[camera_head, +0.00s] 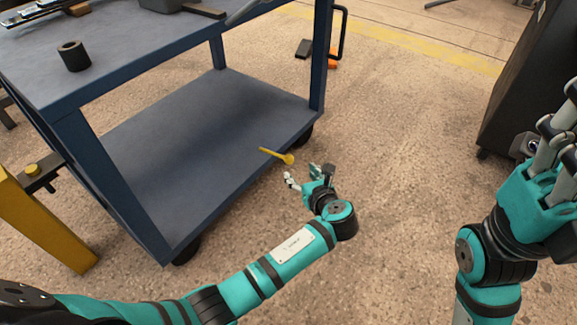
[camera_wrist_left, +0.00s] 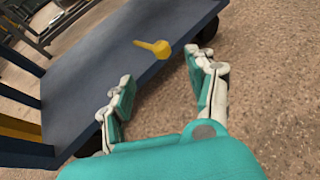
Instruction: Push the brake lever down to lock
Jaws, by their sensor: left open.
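A yellow brake lever (camera_head: 276,156) with a rounded end sticks out at the near right edge of the blue cart's lower shelf (camera_head: 190,130). In the left wrist view the lever (camera_wrist_left: 155,48) shows ahead, between and beyond the fingers. My left gripper (camera_head: 305,175) is open and empty, just below and to the right of the lever's round end, apart from it. Its two spread fingers also show in the left wrist view (camera_wrist_left: 163,95). My right gripper (camera_head: 560,125) is raised at the right edge, far from the lever; its fingertips are partly cut off.
The cart's top holds a dark hollow cylinder (camera_head: 73,56) and other parts. A yellow post (camera_head: 40,225) stands at the left. A dark cabinet (camera_head: 525,75) stands at the right.

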